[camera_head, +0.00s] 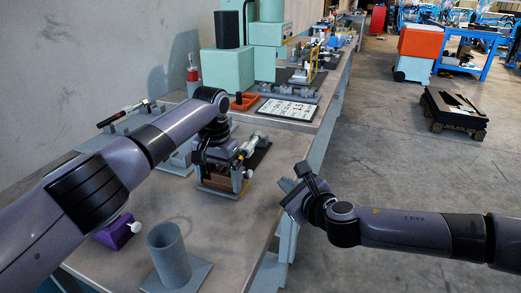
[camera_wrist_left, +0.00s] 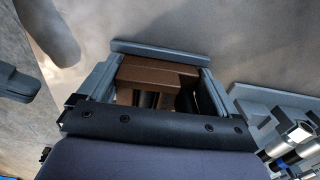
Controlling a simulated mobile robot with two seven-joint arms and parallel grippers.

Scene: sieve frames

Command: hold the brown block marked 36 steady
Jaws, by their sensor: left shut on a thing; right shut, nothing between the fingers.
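The brown block (camera_wrist_left: 160,72) is between the fingers of my left gripper (camera_wrist_left: 158,88) in the left wrist view, and the fingers are shut on it. In the head view, my left gripper (camera_head: 222,165) points down at the workbench, and part of the brown block (camera_head: 217,182) shows below it, in a grey fixture. I cannot read the number 36 on it. My right gripper (camera_head: 293,190) is shut and empty, off the bench's right edge and apart from the block.
A grey tube on a plate (camera_head: 170,255) and a purple block (camera_head: 117,232) stand at the front of the bench (camera_head: 225,235). A white sign (camera_head: 288,109), an orange tray (camera_head: 245,101) and green machines (camera_head: 224,75) are behind. Open floor (camera_head: 400,160) lies to the right.

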